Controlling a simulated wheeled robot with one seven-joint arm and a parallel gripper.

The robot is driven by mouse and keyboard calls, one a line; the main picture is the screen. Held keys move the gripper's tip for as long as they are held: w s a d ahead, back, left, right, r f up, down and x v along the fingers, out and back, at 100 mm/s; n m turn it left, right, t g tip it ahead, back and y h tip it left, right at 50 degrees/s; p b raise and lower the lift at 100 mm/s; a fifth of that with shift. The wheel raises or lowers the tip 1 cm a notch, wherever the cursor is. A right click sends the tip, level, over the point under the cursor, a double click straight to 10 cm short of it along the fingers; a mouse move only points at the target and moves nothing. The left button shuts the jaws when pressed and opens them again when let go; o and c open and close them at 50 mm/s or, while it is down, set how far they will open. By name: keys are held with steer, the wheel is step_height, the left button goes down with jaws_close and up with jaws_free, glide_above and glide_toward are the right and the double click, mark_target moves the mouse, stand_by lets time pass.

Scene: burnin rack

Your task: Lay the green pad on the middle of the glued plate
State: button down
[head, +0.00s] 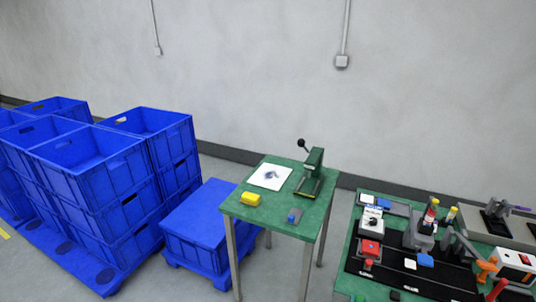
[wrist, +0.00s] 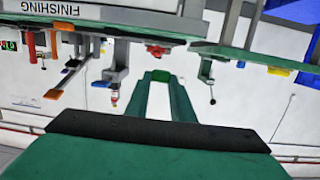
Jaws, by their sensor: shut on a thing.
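My gripper (wrist: 160,80) shows in the wrist view as two long green fingers reaching away from a dark bar. A small brighter green piece, which looks like the green pad (wrist: 160,76), sits between the fingertips, and the gripper is shut on it. It is held in the air, apart from the benches. The head view does not show my gripper. I cannot tell for sure which thing is the glued plate. A small white plate (head: 410,264) lies on the dark mat of the right bench, beside a blue block (head: 425,260).
The right bench (head: 345,283) is crowded with a red block (head: 370,249), clamps and bottles. A small green table (head: 315,213) holds a white sheet (head: 270,176), a yellow block (head: 250,198) and a lever press (head: 312,172). Blue crates (head: 95,190) stand at left.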

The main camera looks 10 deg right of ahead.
steer(key=w+a+f+n+t+y, duration=0.25)
steer(key=w+a+f, duration=0.25)
steer(key=a+f, duration=0.45)
steer(key=s+a+f+n+y, duration=0.1)
steer(key=a+f+n+y, duration=0.1)
steer(key=a+f, duration=0.6)
steer(key=s+a+f+n+y, duration=0.2)
steer(key=a+f+y, duration=0.2)
steer(key=a+f, duration=0.5)
steer(key=a, duration=0.4)
steer(key=shift+a, duration=0.25)
